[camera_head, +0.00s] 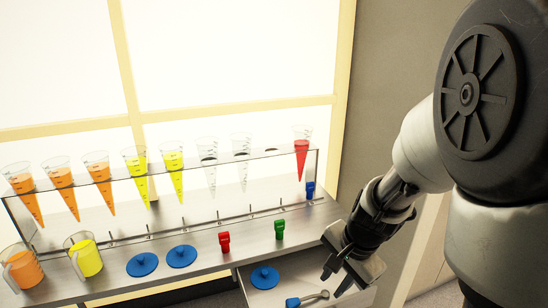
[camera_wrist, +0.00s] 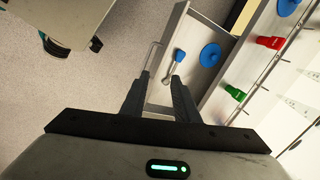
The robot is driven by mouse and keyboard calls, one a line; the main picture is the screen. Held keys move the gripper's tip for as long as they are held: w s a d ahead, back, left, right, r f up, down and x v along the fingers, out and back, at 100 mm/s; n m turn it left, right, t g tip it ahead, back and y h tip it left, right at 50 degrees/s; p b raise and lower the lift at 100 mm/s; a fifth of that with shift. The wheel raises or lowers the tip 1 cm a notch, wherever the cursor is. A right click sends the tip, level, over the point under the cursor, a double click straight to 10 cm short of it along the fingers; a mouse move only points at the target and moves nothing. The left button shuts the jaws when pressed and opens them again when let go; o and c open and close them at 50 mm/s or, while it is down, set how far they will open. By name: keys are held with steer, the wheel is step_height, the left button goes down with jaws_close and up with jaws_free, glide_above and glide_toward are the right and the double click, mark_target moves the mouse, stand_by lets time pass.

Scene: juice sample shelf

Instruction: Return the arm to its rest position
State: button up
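My gripper (camera_head: 333,285) is at the lower right in the head view, above an open drawer (camera_head: 345,236) at the right end of the shelf unit. In the wrist view my gripper (camera_wrist: 161,77) has its two dark fingers apart, with nothing between them. My arm reaches down from the upper right. Inside the drawer are a blue disc lid (camera_head: 265,277) and a blue-handled tool (camera_head: 293,302). Both also show in the wrist view, the lid (camera_wrist: 211,54) and the tool (camera_wrist: 180,55) just beyond my fingertips.
A rack (camera_head: 120,178) holds several cones of orange, yellow, clear and red contents. Two jugs, orange (camera_head: 26,270) and yellow (camera_head: 88,260), stand at left. Two blue lids (camera_head: 142,265), a red clip (camera_head: 224,242) and a green clip (camera_head: 279,229) lie on the counter.

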steer(key=s+a+r+n+t+h, duration=0.1)
steer(key=s+r+n+t+h, duration=0.15)
steer(key=s+r+n, duration=1.3)
step_height(320, 180, up, 19)
steer(key=w+m+y+p, duration=0.1)
steer(key=m+p, duration=0.3)
steer(key=p, duration=1.2)
steer(key=shift+w+p, duration=0.25)
steer(key=shift+p, duration=0.05)
